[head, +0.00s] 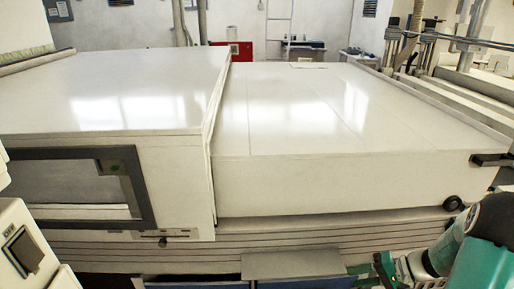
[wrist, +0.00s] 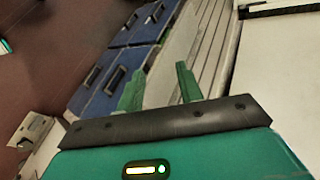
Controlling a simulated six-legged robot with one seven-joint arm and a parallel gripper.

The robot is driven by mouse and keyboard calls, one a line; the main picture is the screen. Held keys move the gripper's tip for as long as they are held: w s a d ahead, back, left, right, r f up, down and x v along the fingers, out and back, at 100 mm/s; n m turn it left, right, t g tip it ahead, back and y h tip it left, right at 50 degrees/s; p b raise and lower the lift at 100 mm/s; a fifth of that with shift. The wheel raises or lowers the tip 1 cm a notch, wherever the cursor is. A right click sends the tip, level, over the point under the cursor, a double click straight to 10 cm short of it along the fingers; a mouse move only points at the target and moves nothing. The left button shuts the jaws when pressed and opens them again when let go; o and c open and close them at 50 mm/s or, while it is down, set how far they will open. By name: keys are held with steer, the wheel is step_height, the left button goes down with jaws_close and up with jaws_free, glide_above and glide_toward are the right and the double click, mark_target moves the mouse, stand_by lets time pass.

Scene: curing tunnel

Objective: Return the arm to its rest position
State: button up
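My gripper (wrist: 158,87) shows in the wrist view as two green fingers standing apart on a dark bar, with nothing between them. Beyond the fingers are slatted pale panels and the blue drawers. In the head view my teal arm comes in at the lower right corner, and part of my gripper (head: 372,272) shows low beside the front of the tunnel. The fingertips are hard to make out there.
The large white curing tunnel (head: 300,185) fills the middle, with a dark-framed window (head: 75,155) at left. Blue drawers (wrist: 118,62) are below it. A switch box (head: 22,250) is at lower left. Rollers and rails (head: 465,85) run at right. A red box (head: 240,50) stands behind.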

steer(key=s+a+r+n+h, duration=0.1)
steer(key=s+a+r+h, duration=0.2)
steer(key=s+a+r, duration=0.2)
steer(key=s+a+r+n+t+h, duration=0.1)
steer(key=s+a+r+h, duration=0.3)
steer(key=r, duration=0.6)
steer(key=s+a+r+n+t+h, duration=0.1)
steer(key=s+a+r+n+h, duration=0.1)
steer(key=s+a+r, duration=0.4)
step_height(320, 180, up, 2)
steer(key=shift+s+r+h, duration=0.25)
steer(key=shift+s+h, duration=0.4)
steer(key=shift+h, duration=0.15)
steer(key=shift+a, duration=0.1)
